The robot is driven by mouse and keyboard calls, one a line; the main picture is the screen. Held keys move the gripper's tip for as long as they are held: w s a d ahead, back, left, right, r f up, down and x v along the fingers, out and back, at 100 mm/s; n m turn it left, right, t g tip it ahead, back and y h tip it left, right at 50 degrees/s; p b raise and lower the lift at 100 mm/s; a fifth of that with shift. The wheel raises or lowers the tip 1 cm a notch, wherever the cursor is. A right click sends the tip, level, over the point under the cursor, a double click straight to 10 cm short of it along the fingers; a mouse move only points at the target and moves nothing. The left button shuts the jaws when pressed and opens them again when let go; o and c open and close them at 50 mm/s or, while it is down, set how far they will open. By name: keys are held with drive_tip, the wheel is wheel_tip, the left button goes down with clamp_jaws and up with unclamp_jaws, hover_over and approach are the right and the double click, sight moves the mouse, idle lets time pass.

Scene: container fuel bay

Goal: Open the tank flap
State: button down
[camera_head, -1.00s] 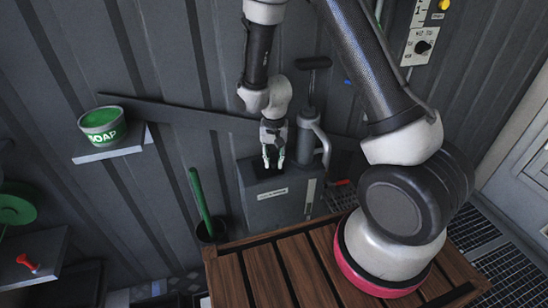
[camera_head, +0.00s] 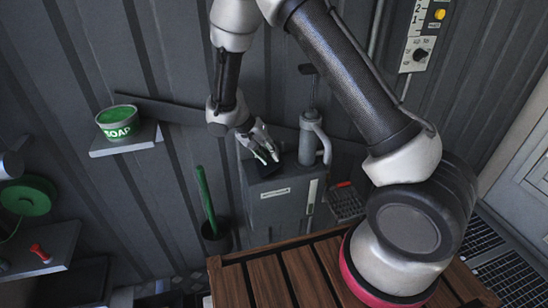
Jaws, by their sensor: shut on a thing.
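The grey tank (camera_head: 281,206) stands against the corrugated wall, with a pale label on its front. Its dark flap (camera_head: 265,170) is at the top left of the tank, partly hidden by my gripper. My gripper (camera_head: 267,157) reaches in from the upper left, tilted, with its fingertips at the flap. It is shut on the flap's edge. The exact contact and how far the flap stands up are too small to tell.
A green stick (camera_head: 205,200) stands in a dark pot (camera_head: 216,238) at the left. A soap tub (camera_head: 118,122) sits on a wall shelf. A slatted wooden top (camera_head: 290,274) is in front.

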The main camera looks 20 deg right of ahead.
sight(268, 157)
drive_tip(key=a+h, duration=0.1)
drive_tip(key=h, duration=0.1)
drive_tip(key=a+h, duration=0.2)
drive_tip(key=shift+a+r+h, duration=0.15)
drive_tip(key=shift+r+h, duration=0.15)
drive_tip(key=shift+r, duration=0.1)
drive_tip(key=shift+a+f+h, duration=0.1)
drive_tip(key=shift+a+h, duration=0.8)
drive_tip(key=shift+h, duration=0.5)
drive_tip(key=shift+a+f+h, duration=0.1)
drive_tip(key=shift+a+h, duration=0.8)
drive_tip(key=shift+h, duration=0.5)
drive_tip(key=c, duration=1.1)
unclamp_jaws()
drive_tip(key=shift+c, duration=0.2)
drive_tip(key=shift+a, duration=0.1)
drive_tip(key=a+r, duration=0.2)
drive_tip(key=a, duration=0.9)
drive_tip(key=shift+a, duration=0.35)
drive_tip(key=shift+r, duration=0.1)
